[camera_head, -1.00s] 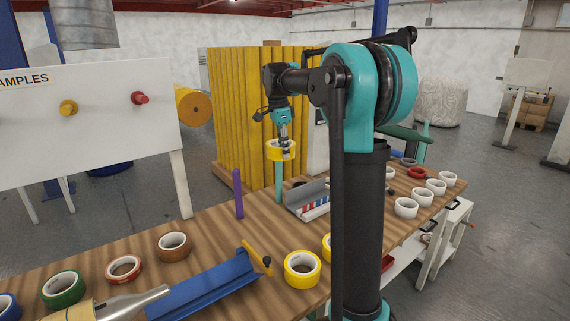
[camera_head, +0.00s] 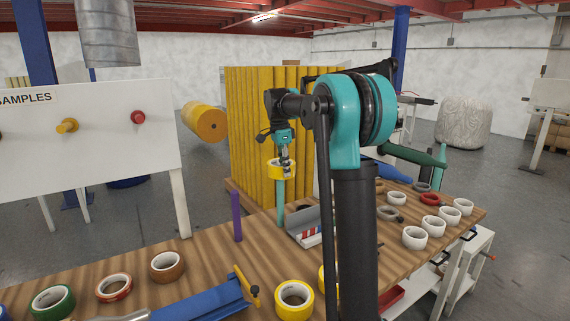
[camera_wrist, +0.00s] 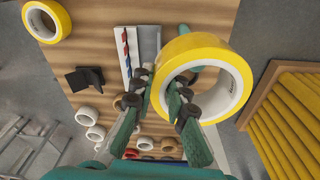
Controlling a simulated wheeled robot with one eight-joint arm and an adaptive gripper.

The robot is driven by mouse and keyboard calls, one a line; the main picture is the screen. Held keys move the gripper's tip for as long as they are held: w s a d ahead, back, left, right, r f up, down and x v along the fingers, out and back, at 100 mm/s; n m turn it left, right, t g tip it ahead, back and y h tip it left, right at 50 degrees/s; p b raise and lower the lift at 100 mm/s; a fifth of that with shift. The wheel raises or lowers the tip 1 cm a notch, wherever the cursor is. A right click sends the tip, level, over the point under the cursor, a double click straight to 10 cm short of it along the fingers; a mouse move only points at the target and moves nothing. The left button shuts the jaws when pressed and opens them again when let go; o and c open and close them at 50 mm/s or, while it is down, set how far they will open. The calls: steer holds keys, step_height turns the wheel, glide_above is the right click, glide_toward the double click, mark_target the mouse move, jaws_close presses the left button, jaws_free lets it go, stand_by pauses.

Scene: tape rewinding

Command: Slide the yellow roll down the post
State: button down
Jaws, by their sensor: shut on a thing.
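A yellow roll (camera_head: 275,169) hangs tilted in my gripper (camera_head: 285,163), at the upper end of a teal post (camera_head: 280,203) on the wooden table. In the wrist view, the roll (camera_wrist: 239,66) shows its white core. My gripper (camera_wrist: 168,98) is shut on the roll's near wall, with a finger on either side of it. The post's lower part shows below the roll. Its top is hidden, and I cannot tell whether it passes through the roll's hole.
A purple post (camera_head: 237,215) stands left of the teal one. A grey tray (camera_head: 305,222) with striped pieces sits close on the right. Another yellow roll (camera_head: 294,287) lies at the front. Several white rolls (camera_head: 414,232) stand at the right.

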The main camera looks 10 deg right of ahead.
step_height(320, 180, down, 11)
stand_by(0.9)
steer(key=c, duration=1.4)
jaws_free()
steer(key=r, duration=0.4)
steer(key=a+r, duration=0.1)
steer(key=r, duration=0.7)
steer(key=shift+s+a, duration=0.1)
steer(key=shift+a, duration=0.15)
